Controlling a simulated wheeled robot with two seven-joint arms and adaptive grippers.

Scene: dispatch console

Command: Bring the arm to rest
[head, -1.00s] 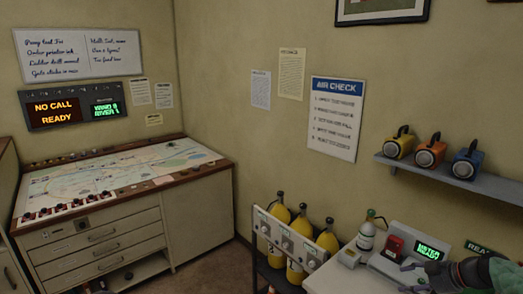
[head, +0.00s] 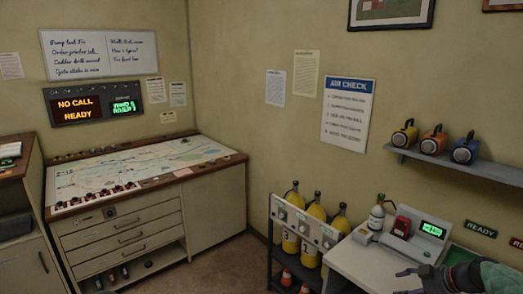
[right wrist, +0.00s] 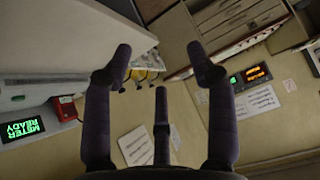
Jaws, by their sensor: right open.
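My right gripper (head: 412,281) shows at the lower right of the head view, over the white bench in front of the meter box. Its dark arm comes in from the right edge. In the right wrist view, its dark fingers (right wrist: 163,62) are spread wide apart with nothing between them, so it is open and empty. My left gripper is not in view.
The white bench (head: 352,262) holds a meter box (head: 430,229), a red device (head: 402,226) and a small cylinder (head: 377,218). Yellow cylinders (head: 316,222) stand in a rack to its left. A map table (head: 140,172) stands further left. Floor between is clear.

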